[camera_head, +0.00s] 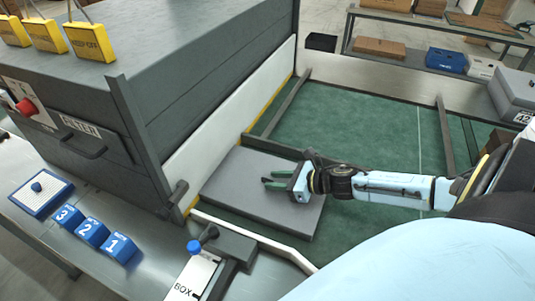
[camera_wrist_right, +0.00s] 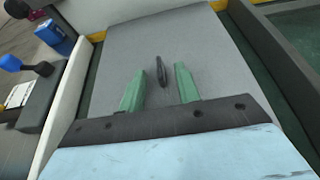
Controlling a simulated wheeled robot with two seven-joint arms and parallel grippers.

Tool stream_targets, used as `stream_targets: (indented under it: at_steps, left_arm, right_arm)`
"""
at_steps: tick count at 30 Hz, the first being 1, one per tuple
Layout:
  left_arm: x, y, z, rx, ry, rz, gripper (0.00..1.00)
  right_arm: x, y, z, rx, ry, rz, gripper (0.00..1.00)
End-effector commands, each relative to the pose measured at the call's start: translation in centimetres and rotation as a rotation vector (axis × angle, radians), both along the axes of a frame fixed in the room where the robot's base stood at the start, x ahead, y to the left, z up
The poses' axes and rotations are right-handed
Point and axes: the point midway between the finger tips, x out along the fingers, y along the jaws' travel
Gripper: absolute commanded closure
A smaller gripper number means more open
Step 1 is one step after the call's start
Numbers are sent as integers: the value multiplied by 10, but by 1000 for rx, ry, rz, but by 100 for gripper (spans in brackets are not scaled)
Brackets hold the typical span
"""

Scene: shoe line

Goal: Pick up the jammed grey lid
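The grey lid (camera_head: 232,183) lies on the green conveyor belt, its left side close to the white wall of the big grey machine. It sits askew to the belt. In the right wrist view the lid (camera_wrist_right: 205,45) fills the middle, with a thin dark upright handle (camera_wrist_right: 161,71) on it. My right gripper (camera_head: 268,178) is over the lid, coming in from the right. Its green fingers (camera_wrist_right: 161,70) are open, one on each side of the handle, with gaps visible. How high the fingertips are above the lid is hard to tell. My left gripper is not in view.
Dark guide bars (camera_head: 285,105) and a white rail (camera_head: 250,238) border the belt (camera_head: 375,135). The grey machine (camera_head: 200,70) stands left. Blue numbered blocks (camera_head: 92,232) and a blue-knobbed clamp (camera_head: 196,247) are at the front left. The belt beyond the lid is clear.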

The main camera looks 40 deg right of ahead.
Motion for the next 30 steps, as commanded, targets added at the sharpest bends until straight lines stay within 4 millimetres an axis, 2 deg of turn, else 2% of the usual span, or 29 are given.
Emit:
stream_targets:
  at_steps: [8, 15, 30]
  left_arm:
    - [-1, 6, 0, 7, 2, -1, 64]
    - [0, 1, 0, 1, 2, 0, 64]
    - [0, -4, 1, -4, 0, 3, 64]
  right_arm:
    - [1, 1, -1, 1, 0, 0, 69]
    - [1, 1, -1, 1, 0, 0, 100]
    - [-1, 0, 4, 0, 0, 1, 100]
